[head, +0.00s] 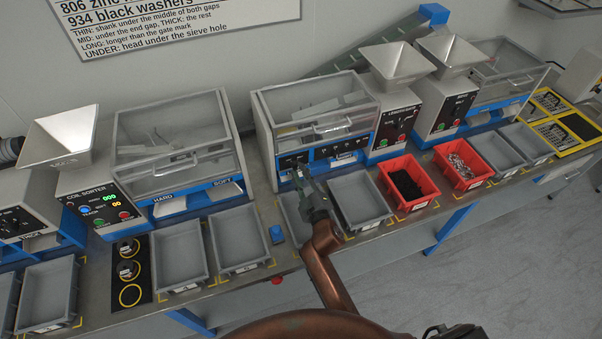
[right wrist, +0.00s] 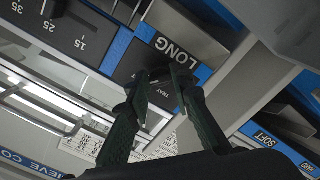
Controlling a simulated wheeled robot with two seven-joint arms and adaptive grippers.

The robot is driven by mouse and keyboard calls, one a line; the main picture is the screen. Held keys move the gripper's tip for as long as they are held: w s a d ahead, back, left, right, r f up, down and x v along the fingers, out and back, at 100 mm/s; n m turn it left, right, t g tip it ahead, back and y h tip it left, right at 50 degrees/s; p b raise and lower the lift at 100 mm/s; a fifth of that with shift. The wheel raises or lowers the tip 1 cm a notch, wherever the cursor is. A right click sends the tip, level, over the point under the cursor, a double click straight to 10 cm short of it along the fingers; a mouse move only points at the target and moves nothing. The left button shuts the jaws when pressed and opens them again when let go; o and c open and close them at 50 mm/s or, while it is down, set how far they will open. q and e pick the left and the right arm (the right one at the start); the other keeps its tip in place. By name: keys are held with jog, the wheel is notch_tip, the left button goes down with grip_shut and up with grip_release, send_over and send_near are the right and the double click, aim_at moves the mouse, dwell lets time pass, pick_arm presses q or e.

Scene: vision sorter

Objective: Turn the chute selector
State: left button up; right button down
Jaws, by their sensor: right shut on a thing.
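My right gripper (head: 299,174) reaches the lower left of this panel. In the right wrist view my right gripper (right wrist: 160,82) is shut on a small dark knob, the chute selector, on a black plate. The fingers hide most of the knob, so its exact angle cannot be told. A "LONG" chute label (right wrist: 175,52) is next to the plate. My left gripper is not in view.
A grey bin (head: 358,198) and two red bins (head: 410,207) (head: 464,187) stand to the right. The coil sorter (head: 98,205) and grey bins (head: 180,282) (head: 240,264) stand to the left. A clear cover with a handle (head: 333,128) is above the panel.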

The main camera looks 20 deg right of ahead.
jog(key=c, duration=1.7)
grip_release()
jog(key=s, duration=1.2)
jog(key=shift+d, duration=0.2)
